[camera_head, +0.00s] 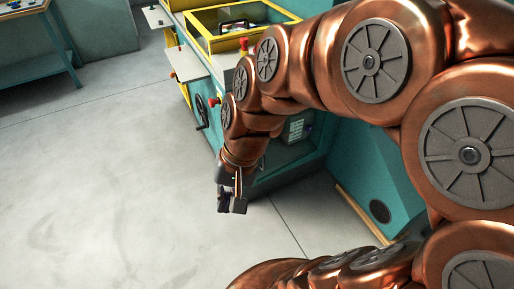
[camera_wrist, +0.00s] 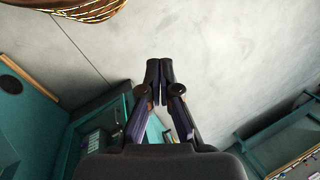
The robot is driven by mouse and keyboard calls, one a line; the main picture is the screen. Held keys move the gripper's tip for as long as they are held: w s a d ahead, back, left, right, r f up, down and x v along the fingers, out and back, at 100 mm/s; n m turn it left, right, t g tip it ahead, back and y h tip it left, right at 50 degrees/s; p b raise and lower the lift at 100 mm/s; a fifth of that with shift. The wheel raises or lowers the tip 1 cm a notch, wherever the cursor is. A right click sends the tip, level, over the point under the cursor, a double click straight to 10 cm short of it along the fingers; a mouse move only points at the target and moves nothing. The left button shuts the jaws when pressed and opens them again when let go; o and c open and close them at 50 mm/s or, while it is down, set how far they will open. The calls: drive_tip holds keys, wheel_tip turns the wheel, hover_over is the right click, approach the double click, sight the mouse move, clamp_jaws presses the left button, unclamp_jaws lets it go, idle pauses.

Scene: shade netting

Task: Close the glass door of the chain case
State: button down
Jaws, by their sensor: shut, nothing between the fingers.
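My gripper (camera_head: 231,207) hangs at the end of my copper arm, in front of the teal machine and above the grey floor. In the wrist view its two dark fingertips (camera_wrist: 160,66) are together, with nothing between them. A teal case (camera_head: 290,150) with a recessed opening stands low on the machine, partly behind my arm. In the wrist view a teal-framed opening (camera_wrist: 122,98) with a pale labelled box inside lies at lower left, partly hidden by my gripper. I cannot clearly make out the glass door or its angle. No contact with the case shows.
A yellow-framed machine top (camera_head: 215,42) and a side shelf (camera_head: 178,64) stand beyond my arm. A black handwheel (camera_head: 201,111) sticks out of the machine's side. A teal bench (camera_head: 30,45) is at upper left. The floor (camera_head: 100,170) at left is clear.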

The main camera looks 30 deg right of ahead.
drive_tip(key=w+d+f+m+t+y+b, duration=0.1)
drive_tip(key=w+d+f+m+t+b, duration=0.2)
drive_tip(key=w+f+m+b, duration=0.55)
drive_tip(key=w+d+f+m+t+y+b, duration=0.2)
drive_tip(key=w+d+f+m+t+b, duration=0.25)
drive_tip(key=w, duration=0.65)
drive_tip(key=w+d+f+m+t+h+b, duration=0.1)
drive_tip(key=w+d+f+m+h+b, duration=0.1)
drive_tip(key=d+f+m+b, duration=0.55)
drive_tip(key=w+d+f+m+t+h+b, duration=0.2)
drive_tip(key=d+m+b, duration=0.15)
drive_tip(key=d, duration=0.65)
drive_tip(key=w+d+f+m+t+h+b, duration=0.1)
drive_tip(key=w+d+f+m+h+b, duration=0.1)
drive_tip(key=d+f+m+b, duration=0.45)
drive_tip(key=shift+w+d+f+b, duration=0.35)
drive_tip(key=shift+w+f, duration=0.1)
drive_tip(key=shift+w, duration=1.65)
drive_tip(key=shift+w+d+f+b, duration=0.35)
drive_tip(key=shift+w+f, duration=0.15)
drive_tip(key=shift+w, duration=1.65)
drive_tip(key=shift+w+d+f+b, duration=0.35)
drive_tip(key=shift+w+f, duration=0.1)
drive_tip(key=shift+w, duration=1.65)
